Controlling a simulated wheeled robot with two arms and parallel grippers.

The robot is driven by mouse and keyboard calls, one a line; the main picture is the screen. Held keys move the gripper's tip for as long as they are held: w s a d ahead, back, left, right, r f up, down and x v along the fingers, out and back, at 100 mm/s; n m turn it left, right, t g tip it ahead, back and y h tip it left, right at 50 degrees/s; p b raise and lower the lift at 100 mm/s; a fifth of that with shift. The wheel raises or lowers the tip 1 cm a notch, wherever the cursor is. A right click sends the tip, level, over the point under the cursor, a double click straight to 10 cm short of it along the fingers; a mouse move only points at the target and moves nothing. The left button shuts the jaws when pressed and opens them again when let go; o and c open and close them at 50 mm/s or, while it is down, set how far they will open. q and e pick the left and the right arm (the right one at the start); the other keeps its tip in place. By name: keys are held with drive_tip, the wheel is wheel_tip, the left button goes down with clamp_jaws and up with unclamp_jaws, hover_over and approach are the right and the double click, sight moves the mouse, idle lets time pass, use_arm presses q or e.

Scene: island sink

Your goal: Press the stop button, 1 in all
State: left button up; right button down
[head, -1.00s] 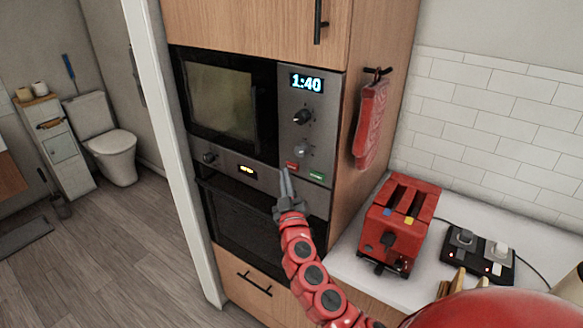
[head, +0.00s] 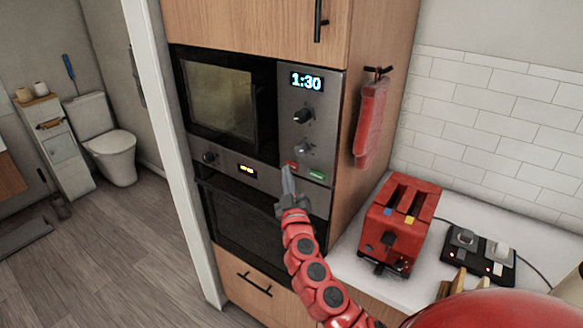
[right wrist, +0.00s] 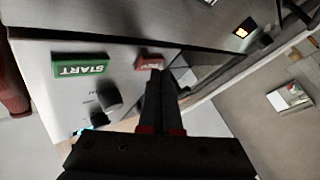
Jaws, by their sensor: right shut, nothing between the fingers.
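The microwave (head: 225,103) is built into a wooden cabinet, and its display (head: 307,82) reads 1:30. Below its knobs are a red button (head: 291,165), which I take as the stop button, and a green button (head: 316,176). In the right wrist view the green button (right wrist: 80,67) reads START, and the red button (right wrist: 149,61) lies just beyond my fingertips. My right gripper (head: 287,172) is shut and empty, its tips at or very near the red button. I cannot tell whether they touch. My left gripper is not in view.
An oven (head: 240,225) sits below the microwave. A red oven mitt (head: 371,122) hangs on the cabinet side.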

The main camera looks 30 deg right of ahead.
drive_tip(key=shift+w+d, duration=0.1)
drive_tip(key=shift+d, duration=0.2)
idle(0.5)
idle(0.4)
drive_tip(key=shift+s+a+b, duration=0.3)
drive_tip(key=shift+a+b, duration=0.1)
drive_tip(key=shift+a, duration=0.25)
drive_tip(key=shift+a, duration=0.1)
drive_tip(key=shift+s+a+b, duration=0.2)
drive_tip(key=shift+s+a, duration=0.1)
drive_tip(key=shift+a, duration=0.45)
drive_tip(key=shift+s+a+b, duration=0.15)
drive_tip(key=shift+s+a, duration=0.2)
drive_tip(key=shift+a, duration=0.35)
drive_tip(key=shift+s+a+b, duration=0.2)
drive_tip(key=shift+s+a, duration=0.1)
drive_tip(key=shift+a, duration=0.45)
